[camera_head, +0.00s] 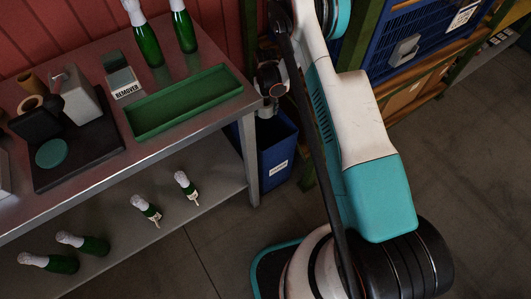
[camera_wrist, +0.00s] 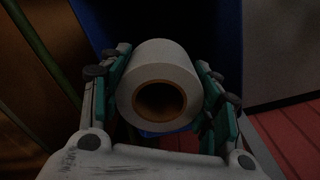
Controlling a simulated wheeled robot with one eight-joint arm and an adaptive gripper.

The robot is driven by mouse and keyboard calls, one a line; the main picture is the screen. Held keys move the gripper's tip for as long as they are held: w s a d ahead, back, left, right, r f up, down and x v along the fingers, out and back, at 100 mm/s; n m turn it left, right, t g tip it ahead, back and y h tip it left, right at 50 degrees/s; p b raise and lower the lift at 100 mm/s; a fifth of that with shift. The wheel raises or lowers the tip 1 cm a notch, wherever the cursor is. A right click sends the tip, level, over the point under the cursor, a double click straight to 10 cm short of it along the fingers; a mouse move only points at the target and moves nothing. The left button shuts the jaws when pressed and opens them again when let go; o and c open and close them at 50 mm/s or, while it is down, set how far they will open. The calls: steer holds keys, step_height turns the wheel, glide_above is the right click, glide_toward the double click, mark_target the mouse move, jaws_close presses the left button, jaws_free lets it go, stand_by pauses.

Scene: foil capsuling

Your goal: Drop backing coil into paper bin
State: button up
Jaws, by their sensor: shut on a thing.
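The backing coil (camera_wrist: 182,72) is a white roll with a brown core. In the wrist view my gripper (camera_wrist: 160,92) is shut on it, with a teal finger on each side. The blue paper bin (camera_wrist: 212,30) shows dark behind and below the coil in the wrist view. In the head view the bin (camera_head: 279,157) stands on the floor by the table's right end and has a white label. My gripper (camera_head: 268,108) is above the bin there, small and partly hidden by my arm.
The metal table (camera_head: 190,150) has a green tray (camera_head: 184,104), upright bottles (camera_head: 148,46) and a dark machine (camera_head: 75,150). Several bottles lie on its lower shelf (camera_head: 110,235). A rack with a blue crate (camera_head: 412,45) stands right of the bin. Open floor lies at the right.

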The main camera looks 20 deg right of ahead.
steer(key=shift+f, duration=0.35)
steer(key=o, duration=1.2)
step_height(320, 180, up, 12)
steer(key=shift+r, duration=0.1)
